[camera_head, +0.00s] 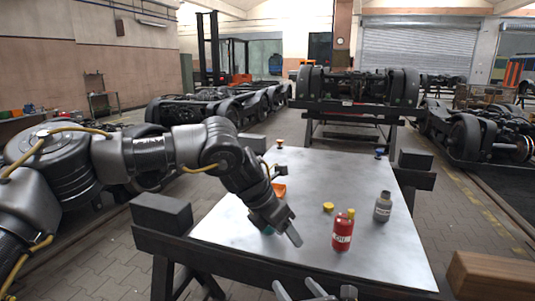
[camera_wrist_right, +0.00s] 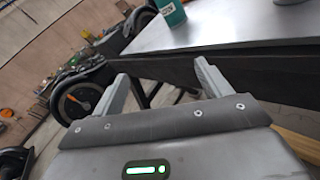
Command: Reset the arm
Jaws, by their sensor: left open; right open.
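My left arm comes in from the left in the head view. Its gripper (camera_head: 284,232) hangs low over the near left part of the metal table (camera_head: 225,225), fingers pointing down and right. It is open, and I see nothing held in it. A small teal patch (camera_head: 268,231) shows beside it, mostly hidden. My right gripper (camera_head: 316,293) shows at the bottom edge, in front of the table's near edge. In the right wrist view its two fingers (camera_wrist_right: 162,82) are wide apart with nothing between them.
A red bottle (camera_head: 343,232) with a yellow cap, a grey bottle (camera_head: 383,207) and a yellow cap-like piece (camera_head: 328,207) stand on the table's right half. An orange item (camera_head: 279,190) lies behind my left wrist. A teal labelled container (camera_wrist_right: 172,12) shows in the right wrist view. Bogies surround the table.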

